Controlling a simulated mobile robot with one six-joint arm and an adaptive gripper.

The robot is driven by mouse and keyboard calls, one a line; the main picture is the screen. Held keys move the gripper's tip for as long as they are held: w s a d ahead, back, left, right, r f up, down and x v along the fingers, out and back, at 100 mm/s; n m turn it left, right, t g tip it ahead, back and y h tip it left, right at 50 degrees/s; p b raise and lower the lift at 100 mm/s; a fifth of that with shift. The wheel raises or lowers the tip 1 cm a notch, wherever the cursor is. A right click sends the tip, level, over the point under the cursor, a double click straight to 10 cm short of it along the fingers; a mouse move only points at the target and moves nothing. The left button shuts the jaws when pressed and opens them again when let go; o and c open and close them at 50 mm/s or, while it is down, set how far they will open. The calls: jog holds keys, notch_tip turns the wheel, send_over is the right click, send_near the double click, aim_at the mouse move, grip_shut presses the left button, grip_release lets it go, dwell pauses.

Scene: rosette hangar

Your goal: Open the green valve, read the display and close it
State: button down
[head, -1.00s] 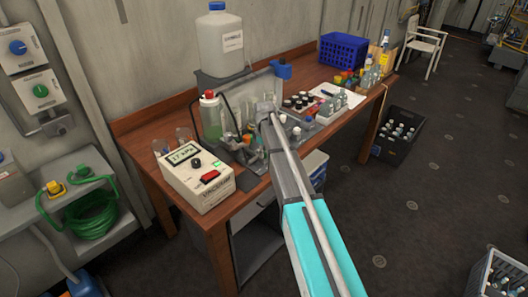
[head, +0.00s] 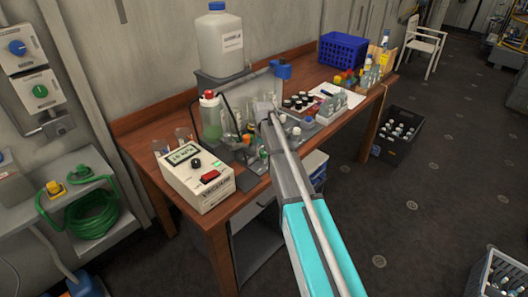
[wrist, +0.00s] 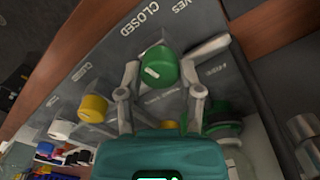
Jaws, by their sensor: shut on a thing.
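The green valve (wrist: 160,66) has a round green knob with a pale mark. It sits on a grey panel (wrist: 205,22) lettered "CLOSED" in the wrist view. My gripper (wrist: 163,88) has one finger on either side of the knob and is shut on it. I cannot tell whether the valve is open or closed. The display (head: 183,153) is on a cream box at the left of the bench in the head view. It shows dark characters, apparently about 16 or 17 kPa, too small to read surely. In the head view the gripper end (head: 266,108) is mostly hidden among the bench items.
A yellow valve (wrist: 93,108) stands to the left of the gripper in the wrist view. The wooden bench (head: 135,130) holds a large white jug (head: 219,45), a red-capped bottle (head: 210,118), several vials and a blue basket (head: 345,52).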

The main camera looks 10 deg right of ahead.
jog(key=shift+w+m, duration=0.15)
jog(key=shift+m, duration=0.85)
jog(key=shift+c, duration=1.3)
grip_release()
jog(key=shift+n, duration=0.3)
